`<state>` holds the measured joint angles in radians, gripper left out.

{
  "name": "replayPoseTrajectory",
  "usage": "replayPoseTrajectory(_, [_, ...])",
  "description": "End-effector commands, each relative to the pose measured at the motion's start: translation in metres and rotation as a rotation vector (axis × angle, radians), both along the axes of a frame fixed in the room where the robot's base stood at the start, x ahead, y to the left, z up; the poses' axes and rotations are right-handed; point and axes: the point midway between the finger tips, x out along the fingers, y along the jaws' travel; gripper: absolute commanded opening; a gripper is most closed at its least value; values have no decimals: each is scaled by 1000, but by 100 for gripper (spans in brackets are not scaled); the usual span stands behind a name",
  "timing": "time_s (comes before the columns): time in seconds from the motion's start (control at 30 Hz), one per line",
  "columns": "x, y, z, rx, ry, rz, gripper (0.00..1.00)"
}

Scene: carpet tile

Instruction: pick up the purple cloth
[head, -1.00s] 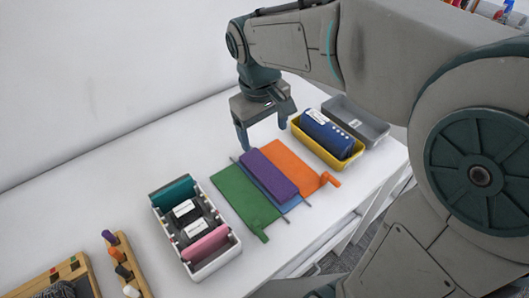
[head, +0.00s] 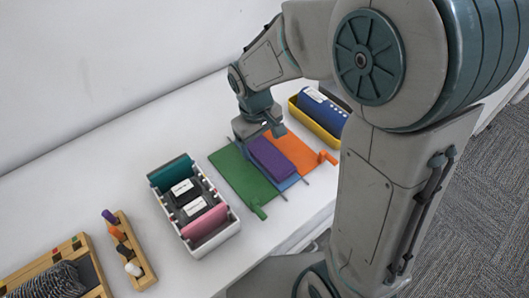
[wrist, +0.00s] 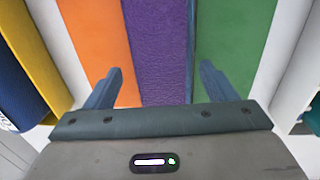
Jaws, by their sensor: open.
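In the wrist view the purple cloth (wrist: 158,50) runs up the middle, between my two fingers. My gripper (wrist: 160,88) is open and empty, with one finger over the orange cloth's side and the other over the green cloth's side. In the head view my gripper (head: 264,136) is above the far end of the purple cloth; the exact gap is hard to tell.
A yellow tray (head: 322,132) with a blue item stands right of the cloths. A white box (head: 208,245) with teal, black and pink items stands left. A wooden rack (head: 137,262) and a wooden tray (head: 92,283) are further left. A wall is behind.

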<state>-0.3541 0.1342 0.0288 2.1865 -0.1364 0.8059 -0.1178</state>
Motion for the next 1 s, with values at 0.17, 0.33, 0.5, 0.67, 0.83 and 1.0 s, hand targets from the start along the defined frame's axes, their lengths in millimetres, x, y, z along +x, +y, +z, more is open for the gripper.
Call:
replayPoseTrajectory(0.17, [1,-1,-13,0,0,0,78])
replayPoseTrajectory(0.33, [1,-1,-13,1,-1,0,78])
replayPoseTrajectory(0.5, [1,-1,-13,1,-1,0,36])
replayPoseTrajectory(0.67, [1,-1,-13,1,-1,0,29])
replayPoseTrajectory(0.83, [1,-1,-12,0,-1,0,29])
replayPoseTrajectory(1.0, [1,-1,-3,1,-4,-1,29])
